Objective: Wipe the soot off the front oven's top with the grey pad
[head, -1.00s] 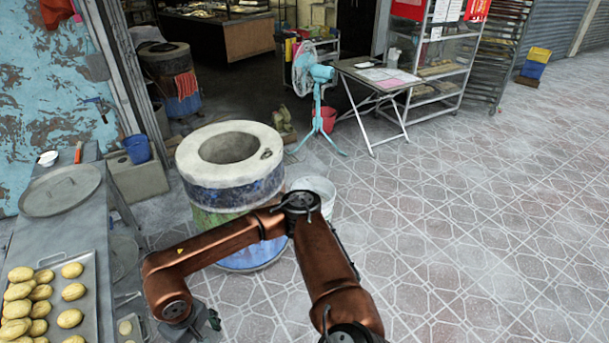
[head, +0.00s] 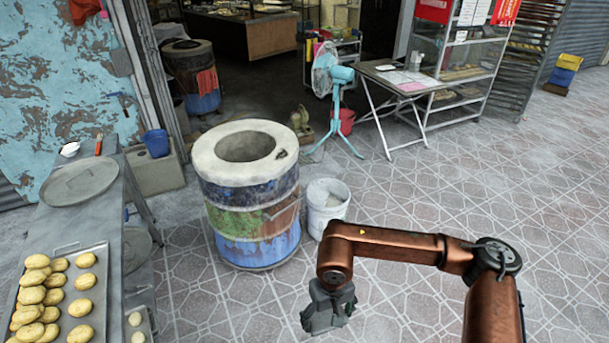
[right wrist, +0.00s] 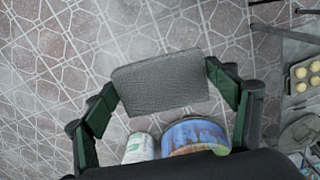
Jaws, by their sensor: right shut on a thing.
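The front oven (head: 252,205) is a painted barrel with a pale round top (head: 213,150) around a dark opening. A small dark mark (head: 281,154) shows on the right of the rim. My right gripper (head: 329,310) is to the right of and nearer than the oven, over the tiled floor and apart from the top. In the right wrist view the grey pad (right wrist: 160,82) is held flat between both fingers. The oven also shows there (right wrist: 197,134), partly hidden by my wrist. My left gripper is not in view.
A white bucket (head: 326,203) stands just right of the oven. A metal table (head: 112,200) with a lid (head: 80,184) and a tray of buns (head: 98,262) runs along the left. A blue fan (head: 337,100) and a folding table (head: 400,78) stand behind. Floor to the right is free.

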